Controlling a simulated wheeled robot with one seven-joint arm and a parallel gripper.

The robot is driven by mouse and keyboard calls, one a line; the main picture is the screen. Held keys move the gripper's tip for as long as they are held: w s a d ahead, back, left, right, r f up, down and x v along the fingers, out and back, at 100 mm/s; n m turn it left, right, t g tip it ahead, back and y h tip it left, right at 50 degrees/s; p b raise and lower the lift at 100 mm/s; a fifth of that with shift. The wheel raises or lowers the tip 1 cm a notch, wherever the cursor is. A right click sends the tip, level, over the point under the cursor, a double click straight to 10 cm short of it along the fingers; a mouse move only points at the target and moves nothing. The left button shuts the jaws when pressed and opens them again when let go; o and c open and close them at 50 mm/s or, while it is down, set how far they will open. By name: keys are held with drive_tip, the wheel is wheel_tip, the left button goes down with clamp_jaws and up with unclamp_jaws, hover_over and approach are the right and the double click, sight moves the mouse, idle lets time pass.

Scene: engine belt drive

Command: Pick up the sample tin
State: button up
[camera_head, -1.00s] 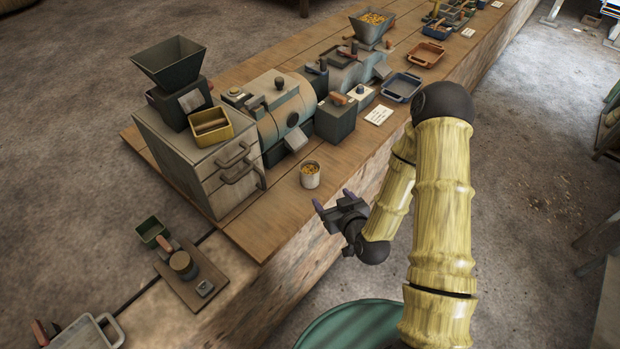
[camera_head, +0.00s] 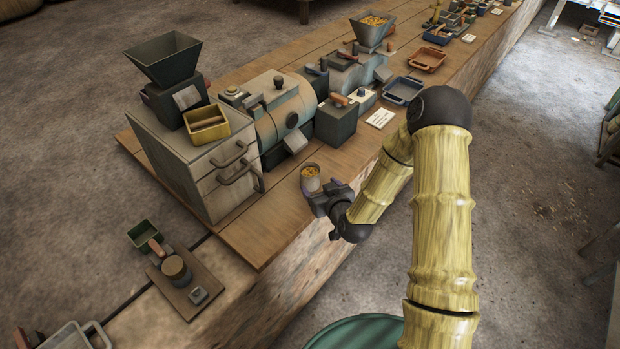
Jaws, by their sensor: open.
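The sample tin (camera_head: 310,174) is a small pale cylinder filled with yellow-orange grains. It stands upright on the wooden bench near its front edge. My gripper (camera_head: 317,190) is open at the tin, with its fingers reaching around the tin's lower part from the front right. One finger shows on the tin's left side and another on its right. The fingers and palm hide the tin's base. I cannot tell whether either finger touches it.
A grey drawer cabinet (camera_head: 215,178) with a hopper and a yellow tray (camera_head: 207,132) stands left of the tin. A rounded machine (camera_head: 280,108) with a chute (camera_head: 295,141) is behind it. Blue (camera_head: 403,90) and orange trays (camera_head: 427,61) lie farther along. The bench front right of the tin is clear.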

sight(315, 182)
drive_tip(key=shift+x, duration=1.35)
drive_tip(key=shift+a, duration=0.1)
drive_tip(key=shift+w+a, duration=0.15)
drive_tip(key=shift+w, duration=0.15)
drive_tip(key=shift+a+p+x, duration=0.15)
drive_tip(key=shift+p+x, duration=0.1)
drive_tip(key=shift+x, duration=0.9)
drive_tip(key=shift+a+p+x, duration=0.15)
drive_tip(key=shift+p+x, duration=0.05)
drive_tip(key=shift+x, duration=0.95)
drive_tip(key=shift+r, duration=0.2)
drive_tip(key=c, duration=1.1)
drive_tip(key=shift+r, duration=0.15)
drive_tip(key=shift+c, duration=0.2)
wheel_tip(315, 182, up, 10)
